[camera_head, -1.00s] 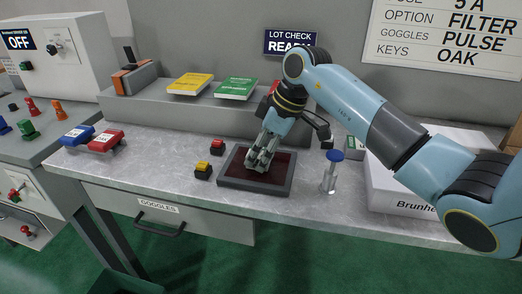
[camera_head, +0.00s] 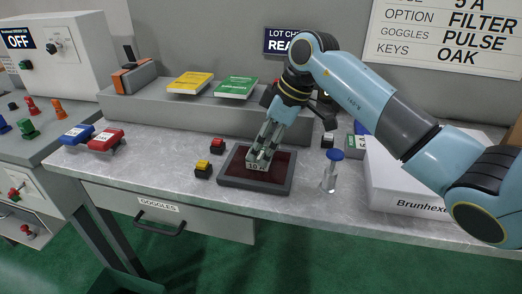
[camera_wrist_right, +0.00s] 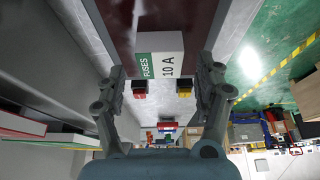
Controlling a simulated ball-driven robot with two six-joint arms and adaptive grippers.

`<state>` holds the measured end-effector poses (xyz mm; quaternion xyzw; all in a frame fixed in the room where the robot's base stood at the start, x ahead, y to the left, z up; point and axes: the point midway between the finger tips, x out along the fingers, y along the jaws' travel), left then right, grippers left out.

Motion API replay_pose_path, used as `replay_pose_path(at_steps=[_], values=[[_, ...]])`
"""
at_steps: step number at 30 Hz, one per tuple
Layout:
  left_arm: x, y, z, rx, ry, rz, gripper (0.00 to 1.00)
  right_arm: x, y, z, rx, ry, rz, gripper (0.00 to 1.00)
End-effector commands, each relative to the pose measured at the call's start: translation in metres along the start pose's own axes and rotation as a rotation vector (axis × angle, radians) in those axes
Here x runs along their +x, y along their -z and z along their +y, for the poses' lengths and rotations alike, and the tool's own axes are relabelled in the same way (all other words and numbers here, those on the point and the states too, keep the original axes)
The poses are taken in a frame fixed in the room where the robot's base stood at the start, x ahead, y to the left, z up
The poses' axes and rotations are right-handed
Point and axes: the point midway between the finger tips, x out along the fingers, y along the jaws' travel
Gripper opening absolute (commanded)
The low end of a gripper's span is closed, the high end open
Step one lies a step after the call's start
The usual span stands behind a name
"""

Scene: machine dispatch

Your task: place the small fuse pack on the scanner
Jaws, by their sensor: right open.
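The small fuse pack (camera_head: 257,162), a white box marked "10 A", rests on the dark red surface of the framed scanner (camera_head: 228,181). In the right wrist view the pack (camera_wrist_right: 160,60) shows its green "FUSES" band, with the scanner (camera_wrist_right: 122,22) behind it. My right gripper (camera_head: 265,150) is just above the pack in the head view. In the right wrist view its fingers (camera_wrist_right: 162,78) are spread apart, one to each side of the pack's near end, with gaps between. My left gripper is not in view.
A yellow button (camera_head: 203,168) and a red button (camera_head: 217,145) stand left of the scanner. A blue-topped glass post (camera_head: 331,170) and a white box (camera_head: 405,190) stand to the right. Another green and white pack (camera_head: 357,146) is partly hidden behind my arm.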

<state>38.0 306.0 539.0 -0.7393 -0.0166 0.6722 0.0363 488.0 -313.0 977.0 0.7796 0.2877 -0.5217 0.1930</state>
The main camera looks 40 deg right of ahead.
Motion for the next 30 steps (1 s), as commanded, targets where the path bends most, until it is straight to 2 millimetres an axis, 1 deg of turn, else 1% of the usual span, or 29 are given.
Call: replay_pose_path(at_steps=[1, 6, 9, 12, 15, 18, 30], values=[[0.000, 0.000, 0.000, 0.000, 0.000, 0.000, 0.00, -0.012, -0.001, 0.002, -0.002, -0.005, -0.001, 0.70], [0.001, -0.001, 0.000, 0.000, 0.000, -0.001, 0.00, -0.052, -0.001, 0.001, -0.004, -0.004, -0.002, 0.70], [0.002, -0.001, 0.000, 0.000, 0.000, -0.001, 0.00, -0.072, -0.001, 0.001, -0.003, -0.004, -0.002, 0.70], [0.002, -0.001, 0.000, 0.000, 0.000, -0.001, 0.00, -0.086, 0.000, 0.001, -0.001, -0.003, 0.000, 0.70], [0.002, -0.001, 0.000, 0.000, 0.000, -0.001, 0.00, -0.094, 0.000, 0.000, -0.001, -0.001, -0.001, 0.70], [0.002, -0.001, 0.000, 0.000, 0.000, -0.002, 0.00, -0.097, 0.000, 0.000, 0.000, 0.000, -0.001, 0.70], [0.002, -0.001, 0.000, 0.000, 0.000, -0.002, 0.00, -0.097, 0.000, 0.000, 0.001, 0.000, 0.000, 0.70]])
